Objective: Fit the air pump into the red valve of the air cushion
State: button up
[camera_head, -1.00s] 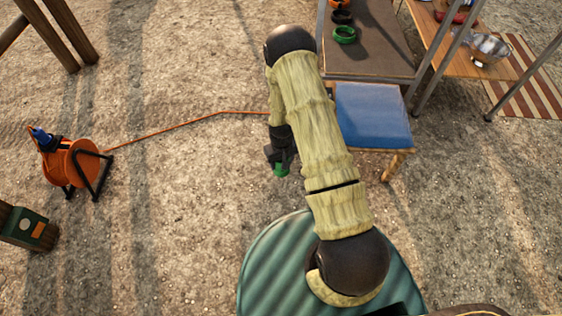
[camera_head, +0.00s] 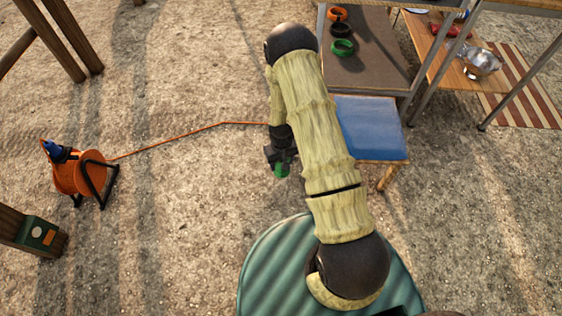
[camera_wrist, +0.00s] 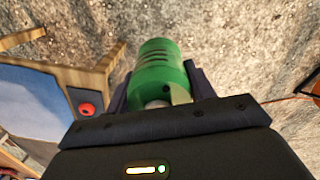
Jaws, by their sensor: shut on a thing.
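My gripper (camera_head: 281,160) is shut on the green air pump (camera_head: 281,171), which hangs over the gravel. In the wrist view the pump (camera_wrist: 163,68) sits between the two dark fingers of my gripper (camera_wrist: 160,90). The blue air cushion (camera_head: 370,128) lies on a wooden seat, right of my gripper and apart from it. My arm covers its left part in the head view. The wrist view shows the cushion (camera_wrist: 25,92) at left and the red valve (camera_wrist: 88,110) on a dark patch, left of the pump and not touching it. The valve is hidden in the head view.
A brown table (camera_head: 368,72) with orange, black and green rings stands behind the cushion. A wooden table (camera_head: 445,60) with a metal colander (camera_head: 481,63) is further right. An orange cable reel (camera_head: 80,177) stands at left, its cable crossing open gravel toward my arm.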

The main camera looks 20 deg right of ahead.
jog(key=w+d+b, duration=0.2)
jog(key=w+d, duration=0.2)
jog(key=d, duration=0.3)
jog(key=w+d+b, duration=0.2)
jog(key=w+d, duration=0.3)
jog(key=d, duration=0.2)
jog(key=w+d+b, duration=0.2)
jog(key=w+d, duration=0.3)
jog(key=d, duration=0.2)
jog(key=shift+d+f, duration=0.2)
jog(key=shift+d, duration=0.05)
jog(key=shift+w+d+r+b, duration=0.2)
jog(key=shift+d+b, duration=0.1)
jog(key=shift+d, duration=0.05)
jog(key=shift+m, duration=0.7)
jog(key=s+a+r, duration=0.3)
jog(key=s+a, duration=0.1)
jog(key=a, duration=0.3)
jog(key=s+a+r, duration=0.4)
jog(key=a, duration=0.3)
jog(key=s+a+r, duration=0.3)
jog(key=s+a, duration=0.1)
jog(key=a, duration=0.4)
jog(key=shift+s+a+r, duration=0.1)
jog(key=shift+s+r, duration=0.1)
jog(key=shift+r, duration=0.1)
jog(key=shift+w, duration=0.1)
